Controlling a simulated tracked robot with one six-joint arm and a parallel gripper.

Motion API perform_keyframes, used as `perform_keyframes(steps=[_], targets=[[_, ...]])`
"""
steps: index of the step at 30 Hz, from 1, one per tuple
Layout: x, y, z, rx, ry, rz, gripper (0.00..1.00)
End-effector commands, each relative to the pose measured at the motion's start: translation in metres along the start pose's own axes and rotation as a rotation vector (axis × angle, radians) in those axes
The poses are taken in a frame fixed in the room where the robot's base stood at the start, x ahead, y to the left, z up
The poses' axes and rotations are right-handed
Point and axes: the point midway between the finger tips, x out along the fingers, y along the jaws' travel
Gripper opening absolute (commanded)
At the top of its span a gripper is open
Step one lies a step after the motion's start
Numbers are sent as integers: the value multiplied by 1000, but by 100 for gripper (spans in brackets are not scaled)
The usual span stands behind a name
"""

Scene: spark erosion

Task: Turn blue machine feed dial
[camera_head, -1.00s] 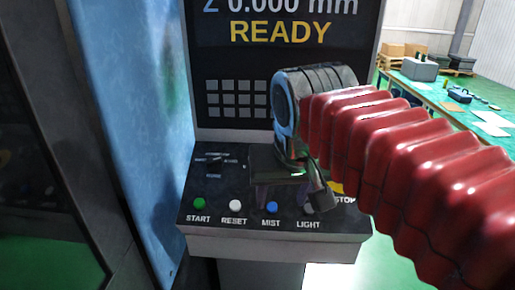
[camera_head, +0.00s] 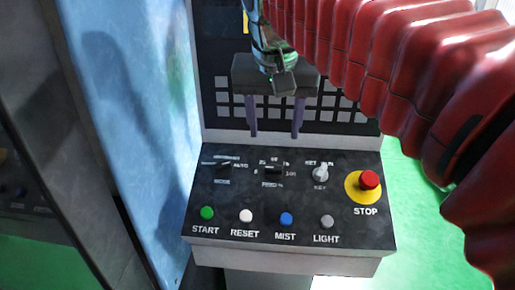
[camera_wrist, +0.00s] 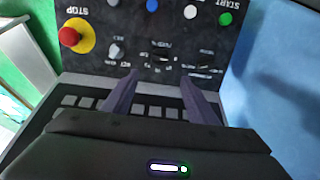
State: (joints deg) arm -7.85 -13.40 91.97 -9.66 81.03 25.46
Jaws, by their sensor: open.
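The feed dial (camera_head: 272,172) is a small dark knob in the middle of the control panel's upper row, with a number scale around it and a percent label below. It also shows in the wrist view (camera_wrist: 160,57), partly blurred. My gripper (camera_head: 275,134) is open and empty, its two purple fingers pointing down in front of the keypad, above the dial in the picture. In the wrist view my gripper (camera_wrist: 160,78) has its fingertips spread to either side of the dial's line, apart from it. The blue machine side (camera_head: 120,110) stands left of the panel.
Left of the dial is a mode switch (camera_head: 224,167); right are a key switch (camera_head: 321,174) and a red STOP button (camera_head: 369,180). Green START (camera_head: 207,212), white RESET (camera_head: 246,215), blue MIST (camera_head: 286,218) and grey LIGHT (camera_head: 326,221) buttons line the front.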

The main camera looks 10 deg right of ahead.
Motion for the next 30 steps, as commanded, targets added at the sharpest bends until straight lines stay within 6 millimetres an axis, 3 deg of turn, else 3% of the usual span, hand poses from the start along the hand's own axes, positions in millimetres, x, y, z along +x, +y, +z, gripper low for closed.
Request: perform_keyframes(steps=[8, 24, 30], targets=[[30, 1, 1, 1, -4, 3, 53], [113, 2, 0, 3, -4, 3, 53], [132, 2, 0, 3, -2, 2, 53]])
